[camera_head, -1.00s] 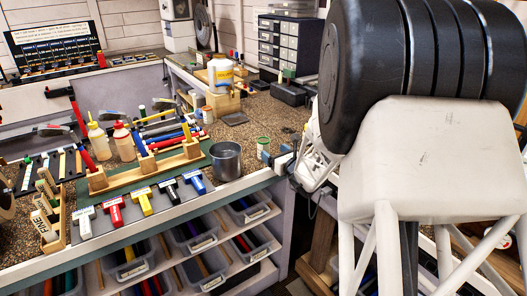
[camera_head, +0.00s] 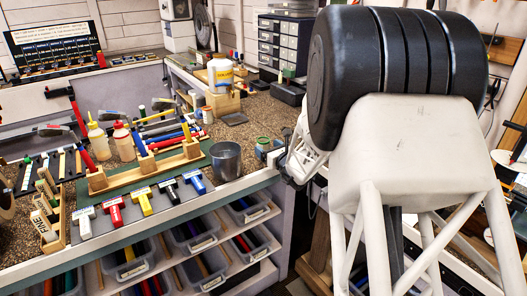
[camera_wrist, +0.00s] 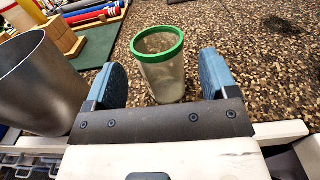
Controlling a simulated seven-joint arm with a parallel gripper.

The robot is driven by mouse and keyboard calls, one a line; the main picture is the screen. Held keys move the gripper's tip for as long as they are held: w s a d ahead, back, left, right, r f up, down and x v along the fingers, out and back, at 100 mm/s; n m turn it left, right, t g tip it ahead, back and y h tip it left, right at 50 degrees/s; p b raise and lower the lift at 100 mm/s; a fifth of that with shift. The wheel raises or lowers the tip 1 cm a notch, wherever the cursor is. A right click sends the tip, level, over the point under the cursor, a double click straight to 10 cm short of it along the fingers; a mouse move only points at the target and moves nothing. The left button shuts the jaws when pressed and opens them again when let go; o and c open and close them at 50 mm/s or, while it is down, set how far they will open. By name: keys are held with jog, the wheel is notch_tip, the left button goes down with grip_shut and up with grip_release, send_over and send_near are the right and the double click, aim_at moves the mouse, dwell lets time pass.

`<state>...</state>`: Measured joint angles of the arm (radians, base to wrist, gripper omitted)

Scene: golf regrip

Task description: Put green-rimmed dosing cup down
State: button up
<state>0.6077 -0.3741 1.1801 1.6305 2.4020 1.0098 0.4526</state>
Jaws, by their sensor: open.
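The green-rimmed dosing cup (camera_wrist: 160,75) is a clear, slightly tapered cup. In the wrist view it stands upright on the speckled bench top, between and just beyond the two blue-padded fingers of my gripper (camera_wrist: 163,82). The fingers are open, with a visible gap on each side of the cup. In the head view the cup (camera_head: 262,145) stands near the bench's front edge. My gripper (camera_head: 275,158) is beside it there, its fingers partly hidden.
A grey metal tumbler (camera_head: 226,160) stands close to the left of the cup; it also fills the left of the wrist view (camera_wrist: 38,85). A wooden club rack (camera_head: 145,168) is further left. The speckled bench top (camera_wrist: 235,55) behind and right of the cup is clear.

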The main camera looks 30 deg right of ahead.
aim_at(267, 147)
jog(key=shift+w, duration=1.7)
jog(key=c, duration=1)
jog(key=shift+c, duration=0.2)
jog(key=shift+r, duration=0.8)
notch_tip(267, 147, up, 2)
jog(key=shift+r, duration=0.15)
jog(key=s+a, duration=0.3)
jog(key=s, duration=0.4)
jog(key=s+a+r, duration=0.1)
jog(key=s+a, duration=0.2)
jog(key=s, duration=0.4)
jog(key=shift+s+a, duration=0.25)
jog(key=shift+a, duration=0.15)
